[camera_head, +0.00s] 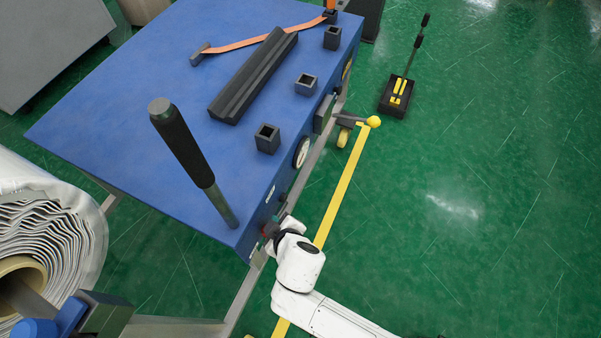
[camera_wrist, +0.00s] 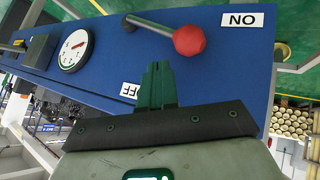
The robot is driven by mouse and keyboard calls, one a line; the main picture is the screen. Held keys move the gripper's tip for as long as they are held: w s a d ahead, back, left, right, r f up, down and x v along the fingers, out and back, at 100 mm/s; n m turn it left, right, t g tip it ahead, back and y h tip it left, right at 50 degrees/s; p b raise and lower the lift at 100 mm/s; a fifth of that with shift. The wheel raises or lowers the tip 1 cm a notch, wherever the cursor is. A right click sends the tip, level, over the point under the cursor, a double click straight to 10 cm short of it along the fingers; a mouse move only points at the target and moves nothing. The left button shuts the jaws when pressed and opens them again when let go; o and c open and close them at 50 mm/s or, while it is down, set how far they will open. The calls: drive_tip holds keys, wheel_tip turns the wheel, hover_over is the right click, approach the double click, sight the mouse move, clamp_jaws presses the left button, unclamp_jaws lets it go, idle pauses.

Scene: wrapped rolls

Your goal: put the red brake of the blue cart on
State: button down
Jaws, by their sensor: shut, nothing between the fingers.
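The blue cart (camera_head: 150,75) fills the left of the head view. In the wrist view its blue side panel (camera_wrist: 225,80) carries the red brake, a grey lever with a red ball knob (camera_wrist: 189,41). The lever runs from its pivot to the right, angled slightly toward the OFF label. The knob lies just short of the ON label (camera_wrist: 242,19); the OFF label (camera_wrist: 130,90) is partly hidden by my fingers. My gripper (camera_wrist: 158,68) is shut and empty, its tips apart in the picture from the knob. In the head view my wrist mostly hides the red knob (camera_head: 267,230).
A round gauge (camera_wrist: 75,49) is on the panel. A black upright handle (camera_head: 185,145) rises from the cart's near corner. A yellow-knobbed lever (camera_head: 374,122) sticks out farther along. The green floor right is mostly clear, with a black box (camera_head: 397,97).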

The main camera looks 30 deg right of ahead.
drive_tip(key=a+f+b, duration=0.1)
drive_tip(key=s+f+b, duration=0.1)
drive_tip(key=f, duration=0.1)
drive_tip(key=shift+s+a, duration=0.2)
drive_tip(key=shift+a, duration=0.2)
drive_tip(key=shift+s+f, duration=0.15)
drive_tip(key=shift+f, duration=0.05)
drive_tip(key=shift+r, duration=0.1)
